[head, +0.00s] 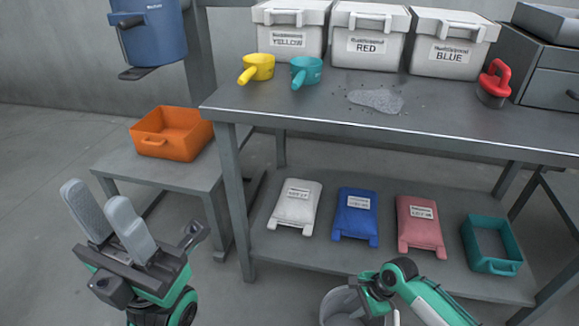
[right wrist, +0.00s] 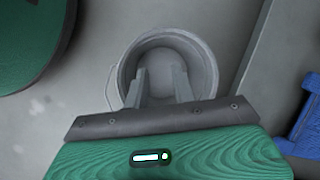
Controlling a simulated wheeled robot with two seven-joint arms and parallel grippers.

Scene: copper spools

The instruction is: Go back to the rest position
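My left gripper (head: 97,200) is at the lower left of the head view, its two grey fingers pointing up and apart. It is empty, in front of the small side table. My right arm comes in at the bottom right of the head view; its gripper is low, at the grey bucket (head: 338,303), and its fingers cannot be made out there. In the right wrist view my right gripper (right wrist: 160,72) has its fingers apart over the bucket (right wrist: 205,62), with nothing between them. I cannot tell how deep the fingertips reach into the bucket.
The metal workbench (head: 440,143) stands ahead, with bins, scoops and a grey powder pile on top. Its lower shelf (head: 385,272) holds white, blue and red bags and a teal crate (head: 490,245). An orange crate (head: 170,134) sits on the side table (head: 150,178).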

